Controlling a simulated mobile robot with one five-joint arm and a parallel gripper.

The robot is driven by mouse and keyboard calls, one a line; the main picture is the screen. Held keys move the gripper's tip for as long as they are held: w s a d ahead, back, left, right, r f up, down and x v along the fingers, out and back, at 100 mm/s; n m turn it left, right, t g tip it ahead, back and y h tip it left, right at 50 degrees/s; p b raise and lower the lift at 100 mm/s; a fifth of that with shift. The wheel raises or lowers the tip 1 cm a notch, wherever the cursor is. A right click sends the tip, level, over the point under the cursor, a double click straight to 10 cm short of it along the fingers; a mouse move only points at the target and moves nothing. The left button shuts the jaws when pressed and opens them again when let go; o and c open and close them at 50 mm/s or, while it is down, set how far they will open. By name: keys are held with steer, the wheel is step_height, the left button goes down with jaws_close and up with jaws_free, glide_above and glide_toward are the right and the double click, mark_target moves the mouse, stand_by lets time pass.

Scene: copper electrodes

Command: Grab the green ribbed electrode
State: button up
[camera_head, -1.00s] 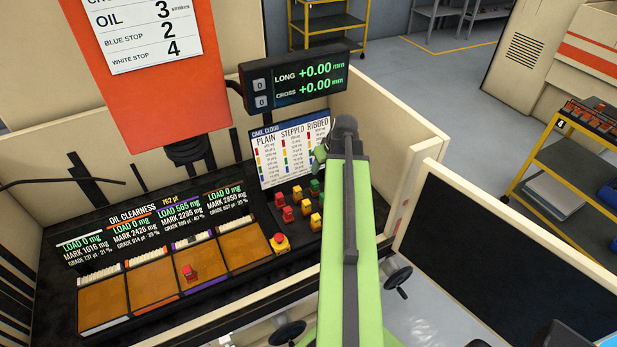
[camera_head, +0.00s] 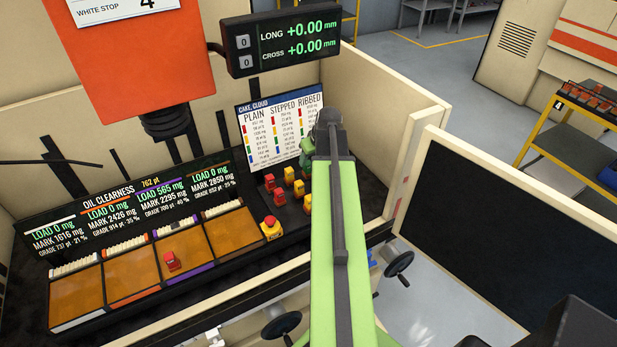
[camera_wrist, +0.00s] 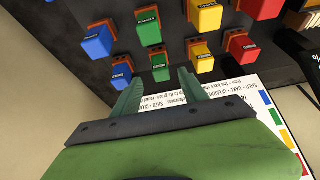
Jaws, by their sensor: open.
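Two green electrodes show clearly in the wrist view. One green electrode (camera_wrist: 160,69) lies just beyond and between my fingertips, apart from them, and the other green electrode (camera_wrist: 149,30) stands farther off. Their labels are too small for me to tell which is ribbed. My gripper (camera_wrist: 158,88) is open and empty. In the head view my gripper (camera_head: 307,150) is in front of the chart, over the back of the electrode rack, and my arm hides part of the rack.
Blue (camera_wrist: 96,43), yellow (camera_wrist: 207,17) and red (camera_wrist: 260,10) electrodes stand close beside the green ones. A printed chart (camera_head: 262,140) stands behind the rack. Oil trays (camera_head: 130,277) lie to the left, one holding a red electrode (camera_head: 171,261). A cream wall (camera_head: 385,110) bounds the right.

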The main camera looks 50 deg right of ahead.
mark_target(308, 163)
steer(key=b+x, duration=0.4)
steer(key=x, duration=0.1)
steer(key=shift+w+f+b, duration=0.1)
steer(key=shift+w+b, duration=0.2)
steer(key=shift+b, duration=0.1)
steer(key=shift+r, duration=0.25)
steer(key=shift+s, duration=0.1)
jaws_close()
